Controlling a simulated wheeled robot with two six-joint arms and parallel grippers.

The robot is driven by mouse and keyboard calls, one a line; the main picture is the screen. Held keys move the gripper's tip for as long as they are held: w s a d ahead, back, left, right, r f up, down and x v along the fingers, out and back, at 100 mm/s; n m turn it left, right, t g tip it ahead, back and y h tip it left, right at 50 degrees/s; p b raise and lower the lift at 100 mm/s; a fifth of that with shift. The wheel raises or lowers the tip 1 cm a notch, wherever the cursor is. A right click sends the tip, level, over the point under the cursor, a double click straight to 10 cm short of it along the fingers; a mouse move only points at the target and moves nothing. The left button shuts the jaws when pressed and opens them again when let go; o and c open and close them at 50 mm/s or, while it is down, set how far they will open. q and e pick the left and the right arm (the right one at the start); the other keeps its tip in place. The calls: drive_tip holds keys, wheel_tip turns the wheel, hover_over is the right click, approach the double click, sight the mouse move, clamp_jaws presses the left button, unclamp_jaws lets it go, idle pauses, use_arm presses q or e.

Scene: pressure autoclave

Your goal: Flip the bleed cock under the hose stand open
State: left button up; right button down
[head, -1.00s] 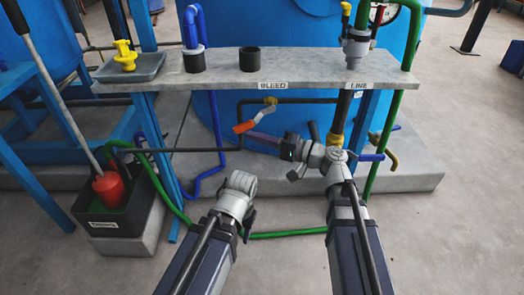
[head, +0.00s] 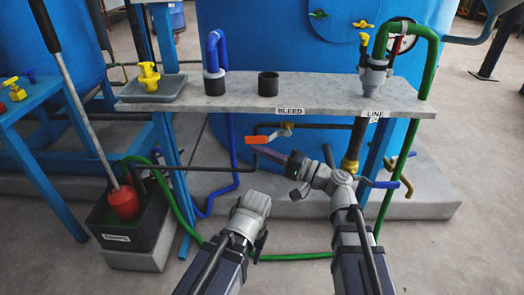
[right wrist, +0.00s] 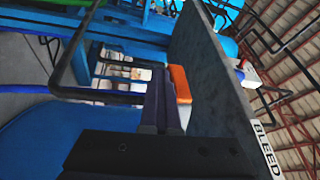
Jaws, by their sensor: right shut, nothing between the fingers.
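The bleed cock's brass body (head: 287,128) is on a dark pipe under the shelf labelled BLEED. Its orange lever (head: 257,139) points left and slightly outward from the body, and shows also in the right wrist view (right wrist: 181,84). My right gripper (head: 267,149) is shut, with nothing between its fingers. Its fingertips are right below the lever, touching or nearly touching it; in the right wrist view the dark fingers (right wrist: 160,108) lie beside the orange lever. My left gripper (head: 250,205) is lower left, apart from the cock; its fingers are hard to make out.
The grey shelf (head: 330,98) of the hose stand is just above the lever. The LINE pipe (head: 356,140) and green hose (head: 432,60) are at the right. A black bin (head: 155,215) with a red float stands lower left. Open floor lies in front.

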idle(0.4)
drive_tip(key=s+d+f+b, duration=0.3)
drive_tip(key=d+f+b, duration=0.5)
drive_tip(key=shift+s+d, duration=0.25)
drive_tip(key=shift+s, duration=0.15)
drive_tip(key=shift+f, duration=0.15)
